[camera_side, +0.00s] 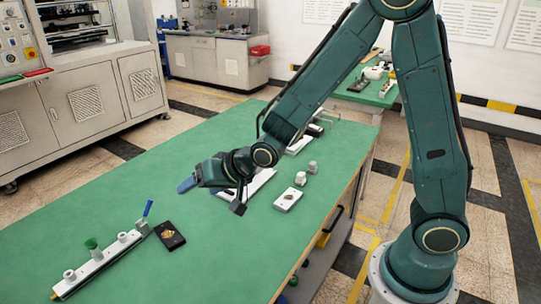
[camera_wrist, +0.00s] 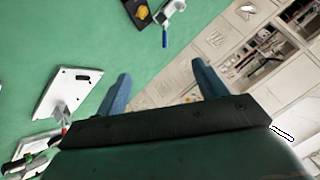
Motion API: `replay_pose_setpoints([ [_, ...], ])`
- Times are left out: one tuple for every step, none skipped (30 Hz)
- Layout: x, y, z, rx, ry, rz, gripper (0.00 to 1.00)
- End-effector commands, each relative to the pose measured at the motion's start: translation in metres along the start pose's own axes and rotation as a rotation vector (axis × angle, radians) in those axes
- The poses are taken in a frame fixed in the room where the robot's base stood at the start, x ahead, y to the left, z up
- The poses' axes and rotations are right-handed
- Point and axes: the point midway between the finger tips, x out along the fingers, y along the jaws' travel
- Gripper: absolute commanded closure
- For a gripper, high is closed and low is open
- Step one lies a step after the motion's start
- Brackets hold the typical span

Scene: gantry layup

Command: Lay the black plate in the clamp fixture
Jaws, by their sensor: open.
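The black plate (camera_side: 170,241) lies flat on the green table, with a gold-coloured patch on its top. It touches or nearly touches the right end of a long pale bar fixture (camera_side: 100,263) that carries grey knobs, a green knob and a raised blue clamp handle (camera_side: 148,208). In the wrist view, part of the black plate (camera_wrist: 131,9) shows at the top edge, beside the blue handle (camera_wrist: 165,39). My gripper (camera_side: 188,184) is above the table, behind and right of the plate. Its blue fingers are apart and empty in the wrist view (camera_wrist: 160,70).
A white plate (camera_side: 285,203) with a dark slot and grey knobs stand right of my gripper. A pale rail (camera_side: 262,181) lies partly hidden behind my wrist. The green table (camera_side: 130,185) is clear between my gripper and the bar fixture. Cabinets (camera_side: 90,100) stand behind.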

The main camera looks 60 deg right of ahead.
Motion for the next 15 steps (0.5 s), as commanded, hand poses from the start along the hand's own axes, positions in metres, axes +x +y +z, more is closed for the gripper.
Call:
replay_pose_setpoints([
  [0.001,-0.002,0.002,-0.087,0.000,0.009,0.29],
  [0.002,-0.002,0.003,-0.142,0.001,0.016,0.29],
  [0.002,-0.003,0.004,-0.214,0.002,0.024,0.29],
  [0.003,-0.003,0.004,-0.268,0.004,0.032,0.29],
  [0.003,-0.004,0.005,-0.321,0.005,0.038,0.29],
  [0.004,-0.005,0.005,-0.393,0.006,0.046,0.29],
  [0.004,-0.005,0.006,-0.447,0.007,0.053,0.29],
  [0.004,-0.006,0.006,-0.501,0.007,0.061,0.29],
  [0.005,-0.007,0.007,-0.572,0.007,0.069,0.29],
  [0.005,-0.007,0.007,-0.626,0.007,0.077,0.29],
  [0.005,-0.008,0.007,-0.678,0.007,0.084,0.29],
  [0.005,-0.009,0.008,-0.750,0.007,0.093,0.29],
  [0.005,-0.010,0.008,-0.803,0.007,0.100,0.29],
  [0.005,-0.011,0.008,-0.857,0.006,0.107,0.29],
  [0.005,-0.012,0.009,-0.928,0.005,0.117,0.29],
])
